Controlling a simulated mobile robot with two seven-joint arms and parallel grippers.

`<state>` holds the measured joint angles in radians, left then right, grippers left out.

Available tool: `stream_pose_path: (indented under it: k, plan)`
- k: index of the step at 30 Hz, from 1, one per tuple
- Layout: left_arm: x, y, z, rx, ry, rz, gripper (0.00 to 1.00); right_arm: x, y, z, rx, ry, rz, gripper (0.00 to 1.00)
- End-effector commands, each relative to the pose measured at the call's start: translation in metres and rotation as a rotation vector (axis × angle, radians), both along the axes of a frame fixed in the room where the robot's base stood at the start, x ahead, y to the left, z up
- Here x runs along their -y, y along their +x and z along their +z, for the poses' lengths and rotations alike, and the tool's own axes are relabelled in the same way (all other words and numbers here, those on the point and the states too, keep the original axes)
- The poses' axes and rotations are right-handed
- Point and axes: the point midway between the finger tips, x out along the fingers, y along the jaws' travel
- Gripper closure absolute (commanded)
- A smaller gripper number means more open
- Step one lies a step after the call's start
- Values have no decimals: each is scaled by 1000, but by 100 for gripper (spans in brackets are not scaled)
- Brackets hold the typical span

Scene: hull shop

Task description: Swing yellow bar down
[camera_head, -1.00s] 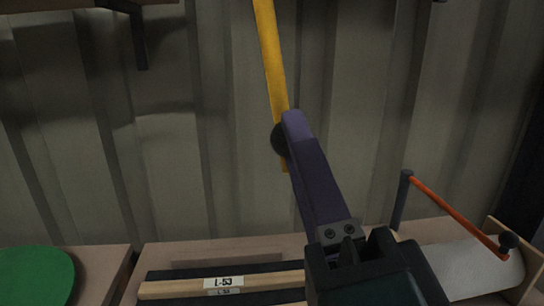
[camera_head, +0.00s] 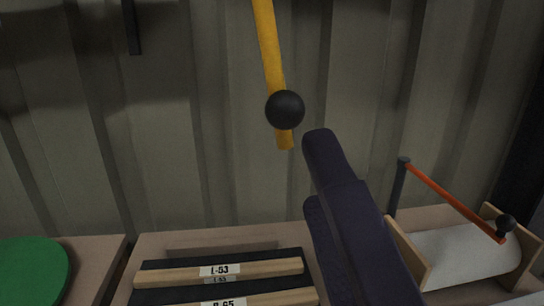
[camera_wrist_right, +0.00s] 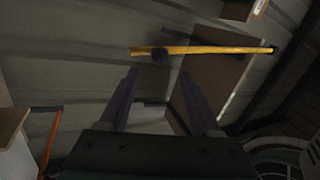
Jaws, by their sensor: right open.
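The yellow bar (camera_head: 270,50) hangs steeply in front of the ribbed wall, its upper end out of the head view. A black ball knob (camera_head: 285,109) sits near its lower end. In the right wrist view the bar (camera_wrist_right: 220,49) runs across the top, with the knob (camera_wrist_right: 160,56) near its left end. My right gripper (camera_head: 318,172) has purple fingers and is below and right of the knob, apart from it in the head view. In the right wrist view its fingers (camera_wrist_right: 160,76) are spread with nothing between them. My left gripper is not in view.
An orange bar (camera_head: 450,204) with a black knob stands over a white roll (camera_head: 465,256) at right. Labelled wooden strips (camera_head: 220,271) lie in a dark rack at bottom centre. A green disc (camera_head: 32,272) is at lower left.

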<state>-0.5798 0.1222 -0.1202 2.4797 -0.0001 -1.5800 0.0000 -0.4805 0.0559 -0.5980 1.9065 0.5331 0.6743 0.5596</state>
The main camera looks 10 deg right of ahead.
Motion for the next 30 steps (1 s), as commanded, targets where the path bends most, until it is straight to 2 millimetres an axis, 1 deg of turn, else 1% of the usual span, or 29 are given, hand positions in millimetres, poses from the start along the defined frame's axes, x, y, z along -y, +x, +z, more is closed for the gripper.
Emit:
stream_pose_path:
  k: [1,3,7,17,20,23,26,28,30]
  plan:
    - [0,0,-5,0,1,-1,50,1,-9,-6,-3,-1,2,35]
    - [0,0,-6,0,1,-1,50,2,-17,-9,-3,0,2,35]
    - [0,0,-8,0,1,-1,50,3,-26,-11,0,1,0,35]
    - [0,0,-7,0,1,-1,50,3,-27,-10,0,-2,1,35]
    - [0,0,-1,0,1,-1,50,-2,-24,-7,-17,-46,23,35]
    - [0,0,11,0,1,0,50,-14,-15,-3,-66,-175,83,35]
    - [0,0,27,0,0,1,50,-27,-6,-5,-152,-388,169,35]
    - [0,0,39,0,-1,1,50,-31,-3,-14,-227,-561,232,35]
    - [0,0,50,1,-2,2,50,-28,-4,-26,-314,-735,291,35]
